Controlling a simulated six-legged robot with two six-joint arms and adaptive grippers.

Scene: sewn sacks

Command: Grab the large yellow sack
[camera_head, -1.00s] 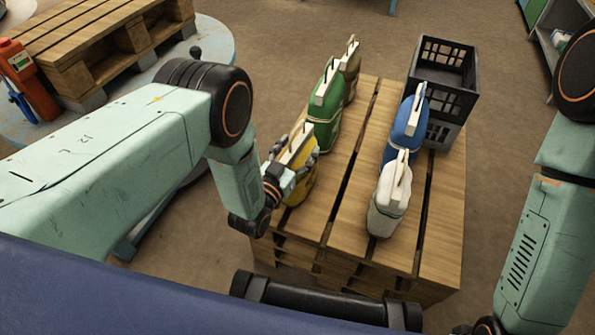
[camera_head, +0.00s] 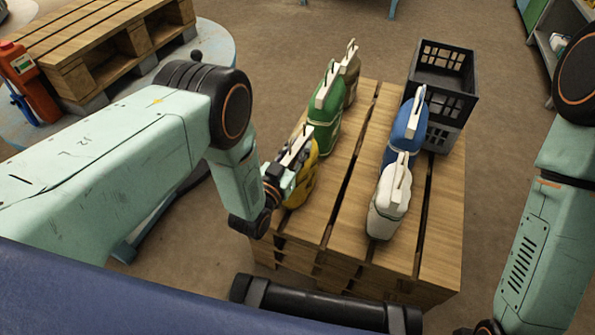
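The yellow sack (camera_head: 304,188) stands on the near left part of the wooden pallet stack, with a pale strip along its top. My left gripper (camera_head: 292,166) is at its upper part, with fingers drawn in against it; the gripper and wrist hide much of its near left side. The fingers look shut on the sack, which still appears to rest on the pallet. My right arm (camera_head: 540,220) comes down at the right edge, and its gripper is out of view.
A green sack (camera_head: 325,122) stands just behind the yellow one, with a brown sack (camera_head: 350,75) beyond. A blue sack (camera_head: 402,130) and a white sack (camera_head: 388,205) stand on the right of the pallet stack (camera_head: 345,215), near a black crate (camera_head: 447,62).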

